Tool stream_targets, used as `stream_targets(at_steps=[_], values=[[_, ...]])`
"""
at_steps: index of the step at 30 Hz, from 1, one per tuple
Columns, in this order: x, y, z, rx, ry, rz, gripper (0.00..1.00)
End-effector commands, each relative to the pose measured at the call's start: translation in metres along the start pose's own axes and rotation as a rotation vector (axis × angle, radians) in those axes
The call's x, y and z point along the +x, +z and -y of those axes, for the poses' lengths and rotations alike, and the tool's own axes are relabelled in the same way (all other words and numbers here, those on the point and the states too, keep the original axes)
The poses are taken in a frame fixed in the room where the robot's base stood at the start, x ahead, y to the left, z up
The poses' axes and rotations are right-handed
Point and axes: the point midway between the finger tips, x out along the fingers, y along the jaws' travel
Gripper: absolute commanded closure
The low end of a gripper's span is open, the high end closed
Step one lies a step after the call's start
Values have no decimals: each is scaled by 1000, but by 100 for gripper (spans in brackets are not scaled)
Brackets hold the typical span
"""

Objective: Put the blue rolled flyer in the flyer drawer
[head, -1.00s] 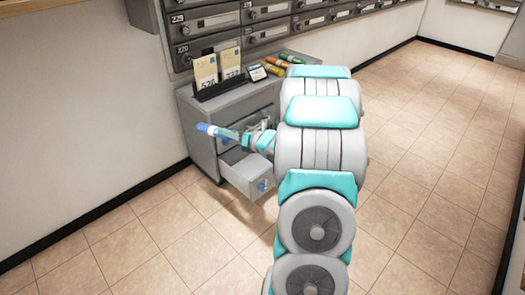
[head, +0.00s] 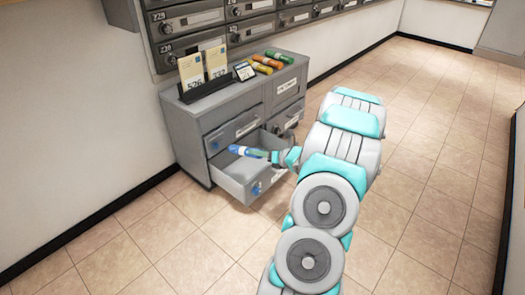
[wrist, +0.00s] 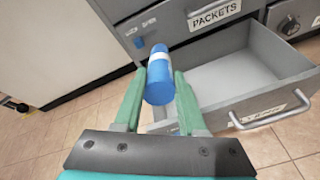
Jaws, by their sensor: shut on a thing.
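The blue rolled flyer (head: 245,151) has a pale band and shows in the wrist view (wrist: 159,72) standing out between the fingers. My gripper (head: 272,157) is shut on it; the fingers also show in the wrist view (wrist: 158,100). An open, pulled-out drawer (head: 236,186) of the grey cabinet lies under the flyer in the head view. In the wrist view the empty drawer floor (wrist: 225,76) is to the right of the flyer, and the flyer overlaps the drawer's left side. The drawer's front label is only partly legible. The gripper hides the drawer's near left corner.
A closed drawer labelled PACKETS (wrist: 214,14) is above the open one. The cabinet top (head: 225,92) holds upright envelopes (head: 203,66), a small card stand (head: 244,70) and other rolled flyers (head: 268,62). Mailboxes line the wall. The tiled floor at right is clear.

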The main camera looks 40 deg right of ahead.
Motion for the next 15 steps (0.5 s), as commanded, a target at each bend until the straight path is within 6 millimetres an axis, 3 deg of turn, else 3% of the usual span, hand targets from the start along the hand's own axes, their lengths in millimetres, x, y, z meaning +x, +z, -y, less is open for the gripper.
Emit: stream_targets(at_steps=[11, 15], values=[[38, -16, 7, 4, 3, -1, 100], [52, -30, 16, 2, 1, -2, 100]])
